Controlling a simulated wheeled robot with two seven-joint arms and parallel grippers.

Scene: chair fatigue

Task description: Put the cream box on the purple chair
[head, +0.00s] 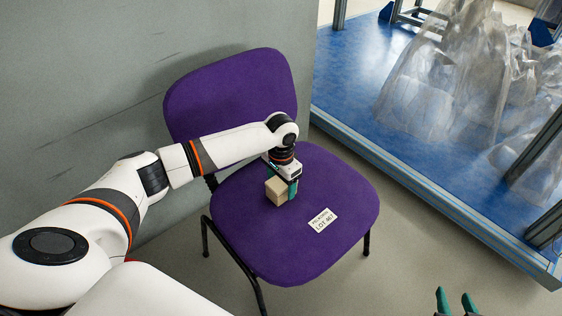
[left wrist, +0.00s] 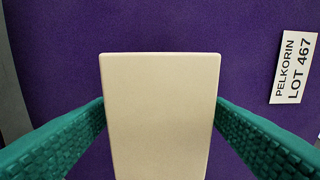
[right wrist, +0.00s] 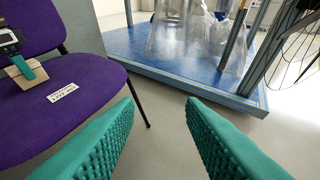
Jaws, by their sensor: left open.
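The cream box (head: 277,191) stands on the seat of the purple chair (head: 300,240), left of the white label. My left gripper (head: 283,188) is over the box from above. In the left wrist view the box (left wrist: 160,110) lies between the two green fingers (left wrist: 160,125), which are open, with the fingertips close to its sides. The right wrist view also shows the box (right wrist: 25,76) on the chair seat (right wrist: 95,98). My right gripper (right wrist: 158,125) is open and empty, in front of the chair over the floor; its fingertips show in the head view (head: 455,300).
A white label reading PELKORIN LOT 467 (head: 321,220) lies on the seat. A grey wall (head: 80,80) stands behind the chair. At right is a blue platform (head: 360,80) with a metal edge and clear plastic-wrapped forms (head: 450,80). The floor between chair and platform is clear.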

